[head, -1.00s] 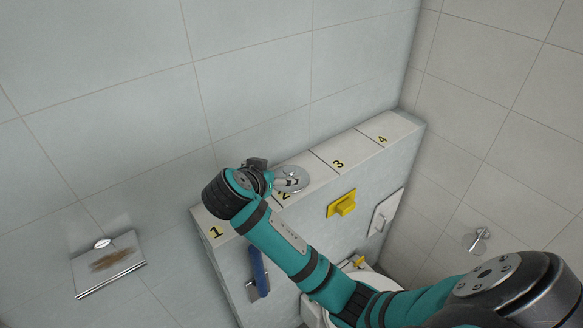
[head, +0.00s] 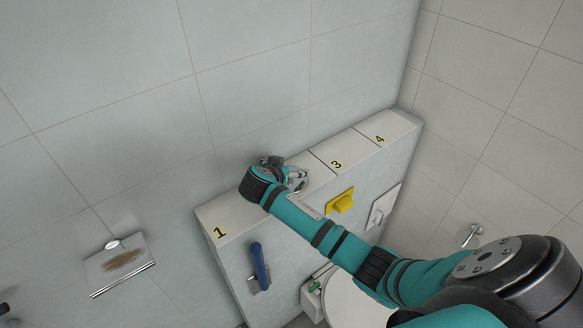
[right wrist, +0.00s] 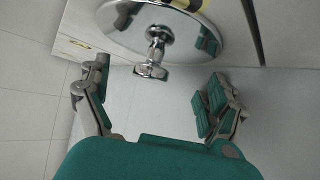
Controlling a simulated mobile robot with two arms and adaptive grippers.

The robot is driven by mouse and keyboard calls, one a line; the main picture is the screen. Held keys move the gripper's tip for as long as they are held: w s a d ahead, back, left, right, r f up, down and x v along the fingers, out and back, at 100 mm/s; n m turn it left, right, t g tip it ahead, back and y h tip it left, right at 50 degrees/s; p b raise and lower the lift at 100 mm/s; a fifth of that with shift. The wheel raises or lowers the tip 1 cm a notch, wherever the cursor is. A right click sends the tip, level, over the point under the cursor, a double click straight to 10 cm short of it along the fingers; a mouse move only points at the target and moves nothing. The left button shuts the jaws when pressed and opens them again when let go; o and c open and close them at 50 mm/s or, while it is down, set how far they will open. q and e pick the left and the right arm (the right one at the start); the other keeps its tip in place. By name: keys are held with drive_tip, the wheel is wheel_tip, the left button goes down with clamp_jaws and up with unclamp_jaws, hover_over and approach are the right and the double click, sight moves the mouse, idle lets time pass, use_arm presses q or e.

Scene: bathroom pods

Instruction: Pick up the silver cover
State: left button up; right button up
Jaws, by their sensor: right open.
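The silver cover (head: 299,185) is a round shiny disc on the ledge near section 2, partly hidden by my right gripper in the head view. In the right wrist view the silver cover (right wrist: 190,38) shows a central stem with a knob, and its top edge is cut off. My right gripper (right wrist: 160,85) is open, one finger on each side of the knob in the picture. I see no grip on it. In the head view my right gripper (head: 291,178) is at the cover. My left gripper is not in view.
The ledge (head: 350,153) runs along the wall with numbered sections. Below hang a blue-handled tool (head: 260,265), a yellow block (head: 341,201) and a white plate (head: 383,206). A toilet (head: 355,300) is below. A metal holder (head: 120,264) is on the left wall.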

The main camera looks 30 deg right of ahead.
drive_tip(key=shift+c, duration=0.9)
drive_tip(key=shift+w, duration=0.1)
drive_tip(key=c, duration=0.9)
drive_tip(key=shift+s+a, duration=0.1)
drive_tip(key=shift+s, duration=0.15)
drive_tip(key=c, duration=0.7)
clamp_jaws()
